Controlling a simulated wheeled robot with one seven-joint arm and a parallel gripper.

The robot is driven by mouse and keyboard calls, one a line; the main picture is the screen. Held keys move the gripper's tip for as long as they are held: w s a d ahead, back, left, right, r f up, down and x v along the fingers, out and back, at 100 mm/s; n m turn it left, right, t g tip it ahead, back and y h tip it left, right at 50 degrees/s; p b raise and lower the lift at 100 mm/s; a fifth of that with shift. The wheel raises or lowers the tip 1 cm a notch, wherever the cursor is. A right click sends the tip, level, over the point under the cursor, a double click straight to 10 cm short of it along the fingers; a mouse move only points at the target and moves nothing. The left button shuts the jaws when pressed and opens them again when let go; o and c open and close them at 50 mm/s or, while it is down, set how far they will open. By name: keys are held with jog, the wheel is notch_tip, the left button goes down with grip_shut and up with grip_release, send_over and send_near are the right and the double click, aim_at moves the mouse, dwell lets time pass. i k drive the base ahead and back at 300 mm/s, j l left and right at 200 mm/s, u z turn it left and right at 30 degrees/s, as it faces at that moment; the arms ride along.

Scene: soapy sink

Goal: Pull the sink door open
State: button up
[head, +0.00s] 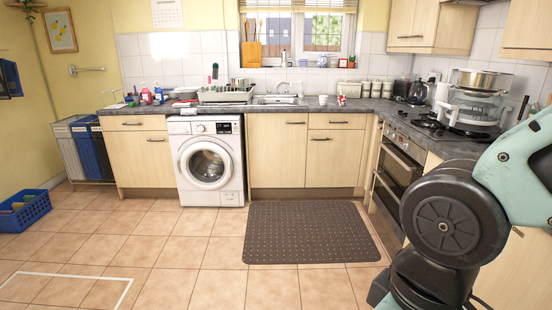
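The sink door (276,155) is a pale wood cabinet panel under the counter, just right of the washing machine. It looks closed, flush with the cabinet front. Its short dark handle (296,123) is near its upper right corner. The sink (277,100) is set in the grey counter above it, below the window. My arm shows at the right of the head view, well in front of the cabinets and away from the sink door. My gripper's fingers are not visible.
A white washing machine (207,165) stands left of the sink door, a drawer (336,121) and cupboard to its right. A dark mat (308,232) lies on the tiles in front. A blue basket (24,211) is far left; open floor lies between.

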aim_at(277, 143)
jog(key=i, duration=2)
jog(key=i+l+u, duration=0.1)
jog(key=i+u, duration=0.15)
jog(key=i, duration=0.35)
jog(key=i+l+u, duration=0.25)
jog(key=i, duration=0.35)
jog(key=i+l+u, duration=0.25)
jog(key=i, duration=0.3)
jog(key=i+l+u, duration=0.3)
jog(key=i+l, duration=0.15)
jog(key=i, duration=0.05)
